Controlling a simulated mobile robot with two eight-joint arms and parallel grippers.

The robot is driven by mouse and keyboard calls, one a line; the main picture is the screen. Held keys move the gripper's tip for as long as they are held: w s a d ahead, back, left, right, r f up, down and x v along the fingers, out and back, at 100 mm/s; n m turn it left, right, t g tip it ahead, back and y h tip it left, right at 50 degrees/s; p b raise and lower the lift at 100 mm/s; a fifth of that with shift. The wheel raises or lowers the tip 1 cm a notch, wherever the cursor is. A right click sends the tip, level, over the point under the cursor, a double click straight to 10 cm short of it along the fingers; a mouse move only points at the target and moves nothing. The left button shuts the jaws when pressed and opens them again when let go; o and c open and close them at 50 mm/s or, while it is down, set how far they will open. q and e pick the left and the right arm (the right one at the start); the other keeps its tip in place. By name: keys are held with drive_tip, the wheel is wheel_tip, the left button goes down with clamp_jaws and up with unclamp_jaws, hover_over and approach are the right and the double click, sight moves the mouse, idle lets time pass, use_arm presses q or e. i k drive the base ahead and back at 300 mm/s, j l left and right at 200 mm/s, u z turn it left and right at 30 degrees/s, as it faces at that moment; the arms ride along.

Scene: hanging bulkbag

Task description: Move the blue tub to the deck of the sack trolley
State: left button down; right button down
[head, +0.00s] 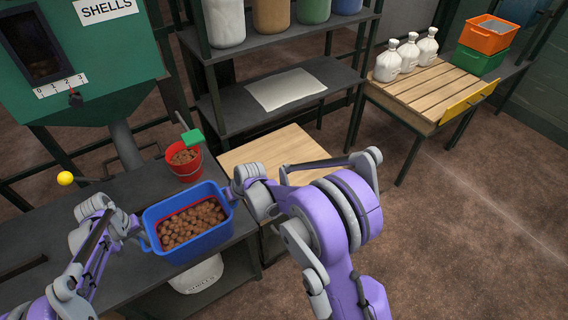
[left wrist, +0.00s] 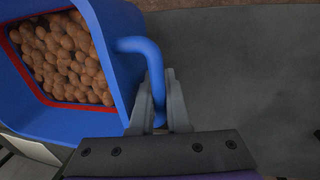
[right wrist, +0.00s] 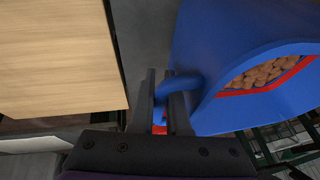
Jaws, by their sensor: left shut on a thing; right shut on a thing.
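The blue tub (head: 197,245), with a red inner edge and full of brown nuts, is at the front of the dark bench in the head view. It looks about level; I cannot tell whether its base touches the bench. My left gripper (head: 136,229) is shut on its left handle, seen in the left wrist view as a blue bar (left wrist: 150,60). My right gripper (head: 237,190) is shut on the opposite handle (right wrist: 180,84), seen in the right wrist view. No sack trolley is clearly identifiable; a pale wooden top (head: 268,146) lies right of the bench.
A dark shelf rack (head: 228,115) is behind. Open floor (head: 460,220) lies front right.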

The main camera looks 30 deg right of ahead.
sight(279, 166)
drive_tip(key=l, duration=0.55)
drive_tip(key=i+l, duration=0.15)
drive_tip(key=l, duration=0.95)
drive_tip(key=i+l, duration=0.45)
